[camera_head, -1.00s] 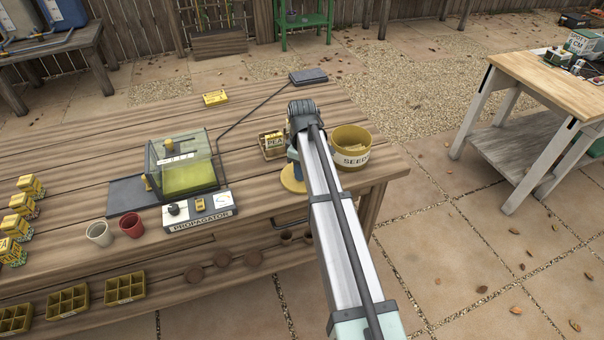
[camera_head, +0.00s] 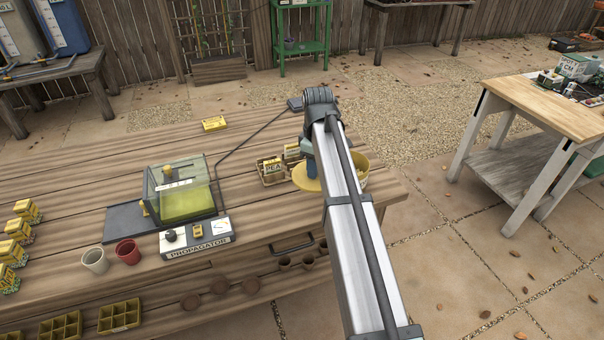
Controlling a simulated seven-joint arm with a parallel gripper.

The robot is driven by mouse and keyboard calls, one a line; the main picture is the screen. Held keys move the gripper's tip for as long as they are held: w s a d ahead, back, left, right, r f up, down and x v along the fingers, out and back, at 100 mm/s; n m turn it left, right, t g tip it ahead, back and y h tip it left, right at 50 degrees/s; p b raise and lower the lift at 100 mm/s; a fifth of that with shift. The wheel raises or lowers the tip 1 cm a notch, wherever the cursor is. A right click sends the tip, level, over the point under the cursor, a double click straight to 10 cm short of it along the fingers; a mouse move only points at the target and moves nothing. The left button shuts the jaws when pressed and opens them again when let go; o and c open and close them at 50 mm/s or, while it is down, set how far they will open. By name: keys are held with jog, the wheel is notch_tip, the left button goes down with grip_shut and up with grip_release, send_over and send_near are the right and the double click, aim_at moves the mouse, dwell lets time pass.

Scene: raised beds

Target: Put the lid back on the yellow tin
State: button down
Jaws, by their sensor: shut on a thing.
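The yellow lid (camera_head: 302,181) is a flat round disc, held under my gripper (camera_head: 311,168). My gripper is shut on it, though the arm hides the fingertips and the lid's right part. The yellow tin (camera_head: 363,178) stands at the right end of the wooden bench, and its open rim shows to the right of my arm. My arm covers most of the tin's front and its label. The lid is to the left of the tin and overlaps its left side in this view; I cannot tell the exact height between them.
A small crate of seed packets (camera_head: 271,172) stands just left of the lid. The propagator (camera_head: 184,195) with its glass cover and control box is further left. A yellow packet (camera_head: 214,124) lies at the back.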

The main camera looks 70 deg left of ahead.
jog(key=w+a+r, duration=0.1)
jog(key=w+r, duration=0.1)
jog(key=w, duration=0.4)
jog(key=w+a+r, duration=0.2)
jog(key=w+r, duration=0.1)
jog(key=w, duration=0.4)
jog(key=shift+w+a+r+n, duration=0.15)
jog(key=shift+a+r+n, duration=0.1)
jog(key=shift+n, duration=0.05)
jog(key=shift+f, duration=0.1)
jog(key=shift+f, duration=3.05)
jog(key=shift+f, duration=0.15)
jog(key=shift+c, duration=1.3)
grip_release()
